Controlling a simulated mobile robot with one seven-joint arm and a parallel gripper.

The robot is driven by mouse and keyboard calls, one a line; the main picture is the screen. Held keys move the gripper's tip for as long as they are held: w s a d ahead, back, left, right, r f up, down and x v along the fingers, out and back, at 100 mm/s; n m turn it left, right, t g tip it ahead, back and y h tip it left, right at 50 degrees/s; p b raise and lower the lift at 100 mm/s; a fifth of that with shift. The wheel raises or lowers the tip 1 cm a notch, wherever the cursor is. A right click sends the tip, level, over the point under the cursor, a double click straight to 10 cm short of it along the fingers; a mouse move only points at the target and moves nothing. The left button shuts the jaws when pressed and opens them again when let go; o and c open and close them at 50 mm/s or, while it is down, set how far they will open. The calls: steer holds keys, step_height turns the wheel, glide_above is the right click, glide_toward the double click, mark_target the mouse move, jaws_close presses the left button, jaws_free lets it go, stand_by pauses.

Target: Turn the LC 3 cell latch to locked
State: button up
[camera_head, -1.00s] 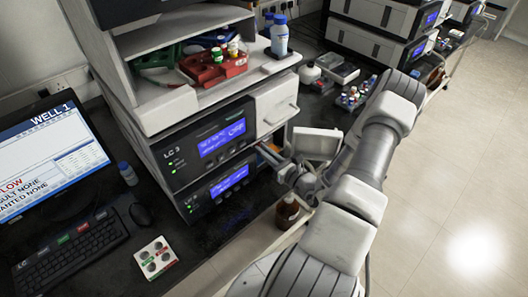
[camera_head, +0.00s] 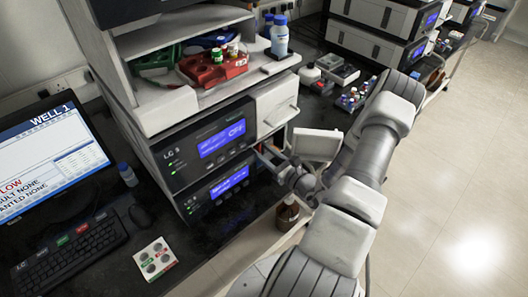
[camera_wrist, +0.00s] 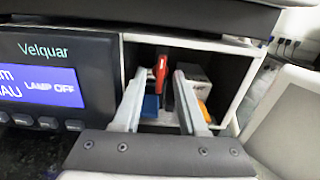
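The LC 3 unit (camera_head: 178,165) is a dark instrument with a lit blue display, in the stack at centre-left in the head view. In the wrist view, a red-handled lever (camera_wrist: 161,70), apparently the cell latch, stands roughly upright in an open compartment (camera_wrist: 228,90) right of a "LAMP OFF" display. My gripper (camera_wrist: 160,78) points into the compartment. Its fingers are apart on either side of the lever, with visible gaps; I see no clear contact. In the head view my gripper (camera_head: 288,172) is at the compartment opening, its fingertips hard to make out.
A white door panel (camera_head: 318,145) stands open right of the compartment, close to my arm; it also shows in the wrist view (camera_wrist: 288,120). A blue block (camera_wrist: 151,106) and a pale box sit inside. A brown bottle (camera_head: 288,213) stands below. The floor at right is clear.

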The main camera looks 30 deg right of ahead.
steer(key=s+d+b, duration=0.1)
steer(key=s+d, duration=0.1)
steer(key=s, duration=1.5)
steer(key=shift+s+d, duration=0.15)
steer(key=shift+d, duration=0.05)
